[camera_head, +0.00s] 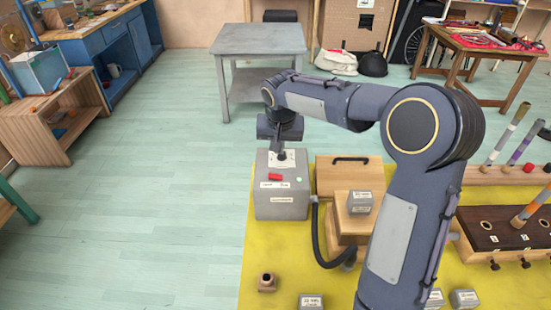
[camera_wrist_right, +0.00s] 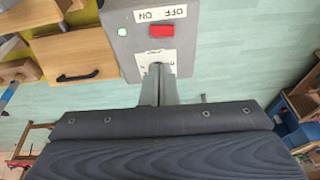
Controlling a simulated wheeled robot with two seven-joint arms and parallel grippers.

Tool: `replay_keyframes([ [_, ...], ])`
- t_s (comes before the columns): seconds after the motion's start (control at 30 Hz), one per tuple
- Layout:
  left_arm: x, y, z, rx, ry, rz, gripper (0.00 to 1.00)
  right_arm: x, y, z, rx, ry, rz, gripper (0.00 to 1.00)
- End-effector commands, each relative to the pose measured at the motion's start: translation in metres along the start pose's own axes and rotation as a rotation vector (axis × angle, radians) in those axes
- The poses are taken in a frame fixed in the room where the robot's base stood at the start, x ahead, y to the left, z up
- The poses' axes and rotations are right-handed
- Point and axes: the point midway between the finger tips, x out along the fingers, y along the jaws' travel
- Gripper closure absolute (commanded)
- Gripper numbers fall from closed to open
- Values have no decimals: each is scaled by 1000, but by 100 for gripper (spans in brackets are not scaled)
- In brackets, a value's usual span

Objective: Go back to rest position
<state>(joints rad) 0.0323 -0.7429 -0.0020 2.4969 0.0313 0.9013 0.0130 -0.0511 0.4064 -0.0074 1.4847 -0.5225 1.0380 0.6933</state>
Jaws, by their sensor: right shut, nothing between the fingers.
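My right arm reaches in from the right in the head view. Its gripper (camera_head: 281,156) points down at the top of a grey box (camera_head: 281,205), by a white label plate behind the red switch (camera_head: 275,177). In the right wrist view the gripper (camera_wrist_right: 157,68) is shut and empty, its tips over the white plate, close to the red switch (camera_wrist_right: 161,31). Whether the tips touch the box, I cannot tell. A small light (camera_wrist_right: 122,32) on the box looks green. My left gripper is not in view.
The box stands on a yellow mat (camera_head: 255,252). Right of it are a wooden case (camera_head: 338,172), a black hose (camera_head: 318,235) and small grey blocks (camera_head: 311,301). A grey table (camera_head: 262,40) stands behind. The floor at left is clear.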

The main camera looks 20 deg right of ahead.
Motion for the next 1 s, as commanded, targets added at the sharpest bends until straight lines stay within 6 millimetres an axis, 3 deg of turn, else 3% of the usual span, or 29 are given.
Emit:
replay_keyframes([
  [0.2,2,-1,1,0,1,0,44,-15,2,0,-1,-1,1,100],
  [0.77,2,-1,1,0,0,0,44,-19,5,3,-3,-1,-6,100],
  [0.87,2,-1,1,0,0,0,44,-32,15,17,-16,-4,-35,100],
  [1.0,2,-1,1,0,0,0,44,-61,38,59,-58,-10,-114,100],
])
